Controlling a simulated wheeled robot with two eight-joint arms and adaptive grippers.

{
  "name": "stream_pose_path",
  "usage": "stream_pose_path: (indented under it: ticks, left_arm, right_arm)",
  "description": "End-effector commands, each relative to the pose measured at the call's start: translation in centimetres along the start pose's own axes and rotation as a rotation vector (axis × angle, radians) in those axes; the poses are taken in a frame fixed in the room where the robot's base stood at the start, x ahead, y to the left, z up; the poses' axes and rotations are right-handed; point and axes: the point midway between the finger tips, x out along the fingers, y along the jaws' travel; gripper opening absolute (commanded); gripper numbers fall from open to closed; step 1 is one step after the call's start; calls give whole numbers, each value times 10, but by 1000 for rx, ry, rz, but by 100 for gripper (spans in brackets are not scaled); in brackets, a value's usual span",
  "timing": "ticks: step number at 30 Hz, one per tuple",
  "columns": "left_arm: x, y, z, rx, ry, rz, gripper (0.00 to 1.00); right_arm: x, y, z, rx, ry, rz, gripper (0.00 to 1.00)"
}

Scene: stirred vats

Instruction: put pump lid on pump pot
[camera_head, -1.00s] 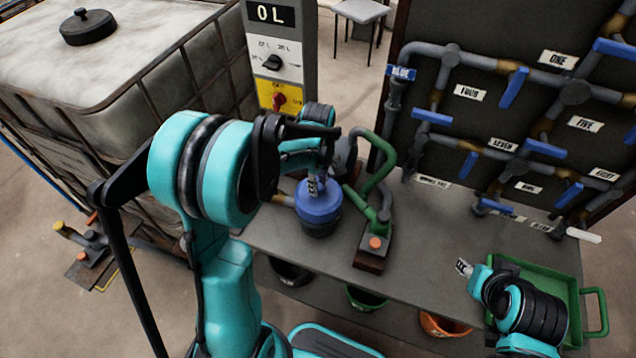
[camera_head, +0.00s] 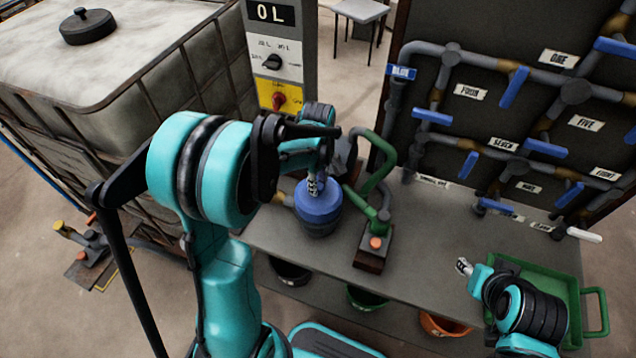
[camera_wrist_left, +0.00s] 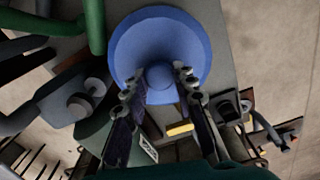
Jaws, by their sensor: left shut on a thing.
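The blue pump lid (camera_head: 318,207) sits at the top of the dark pump pot (camera_head: 320,231) on the grey bench. Whether it is fully seated cannot be told. My left gripper (camera_head: 313,187) comes from above and is shut on the lid's knob. In the left wrist view the lid (camera_wrist_left: 160,35) is a wide blue disc, with the left fingertips (camera_wrist_left: 159,76) on both sides of its round knob. The lid hides most of the pot. My right gripper (camera_head: 463,266) is away from the lid, near the green tray; its finger gap is too small to read.
A green-handled pump (camera_head: 375,215) with an orange button stands right of the pot. A green tray (camera_head: 592,300) is at the right end of the bench (camera_head: 420,235). A pipe panel with blue valves (camera_head: 510,90) stands behind. The bench middle is clear.

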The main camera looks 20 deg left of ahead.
Motion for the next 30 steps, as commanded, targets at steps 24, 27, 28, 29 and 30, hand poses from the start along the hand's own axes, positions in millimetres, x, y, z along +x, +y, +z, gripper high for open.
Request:
stream_pose_path:
  ticks: [24,27,28,29,30]
  left_arm:
    - [12,0,0,0,0,0,35]
    - [12,0,0,0,0,0,35]
    - [12,0,0,0,0,0,35]
    - [12,0,0,0,0,0,35]
    - [12,0,0,0,0,0,35]
  right_arm:
    - [8,0,6,0,0,0,40]
    - [8,0,6,0,0,0,40]
    - [8,0,6,0,0,0,40]
    - [8,0,6,0,0,0,40]
    - [8,0,6,0,0,0,40]
